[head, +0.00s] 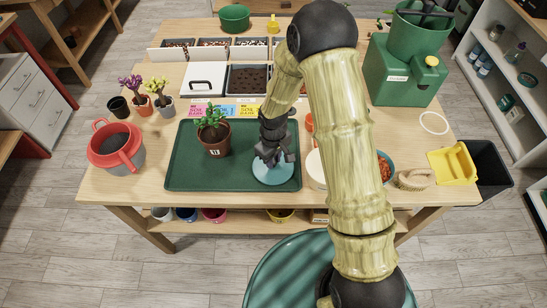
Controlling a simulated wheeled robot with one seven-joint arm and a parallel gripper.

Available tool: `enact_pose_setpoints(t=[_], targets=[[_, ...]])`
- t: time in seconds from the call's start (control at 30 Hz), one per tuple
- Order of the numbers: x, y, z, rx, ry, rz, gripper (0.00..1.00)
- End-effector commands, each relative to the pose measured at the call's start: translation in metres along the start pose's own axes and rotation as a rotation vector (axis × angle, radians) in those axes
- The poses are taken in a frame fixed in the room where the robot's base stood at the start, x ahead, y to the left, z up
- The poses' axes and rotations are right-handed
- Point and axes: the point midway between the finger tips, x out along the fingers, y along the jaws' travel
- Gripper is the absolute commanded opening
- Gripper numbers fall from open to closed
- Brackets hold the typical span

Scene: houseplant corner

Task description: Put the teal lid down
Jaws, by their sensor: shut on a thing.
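The teal lid (272,176) is a round, light blue-teal disc in the head view, over the right part of the dark green tray (240,182). My gripper (270,158) points down at the middle of the lid and is shut on it, though its fingertips partly hide the place of the grip. The lid looks about level. I cannot tell whether it touches the tray or hangs slightly above it.
A potted plant (215,142) stands on the tray left of the lid. A white bowl (316,172), partly behind my arm, is close on the right. The tray's front-left part is clear.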

Motion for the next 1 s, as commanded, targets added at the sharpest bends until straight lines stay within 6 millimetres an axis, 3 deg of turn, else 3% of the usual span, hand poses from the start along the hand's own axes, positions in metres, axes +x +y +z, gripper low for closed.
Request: enact_pose_setpoints(t=[0.33,0.37,0.47,0.77,1.0], targets=[[0.004,0.000,0.000,0.001,0.001,0.000,0.00],[0.003,0.001,0.000,0.001,0.001,0.001,0.25],[0.003,0.001,0.000,0.002,0.001,0.001,0.43],[0.001,-0.003,-0.002,-0.006,0.001,0.000,0.43],[-0.018,0.000,-0.002,0.000,0.005,0.002,0.43]])
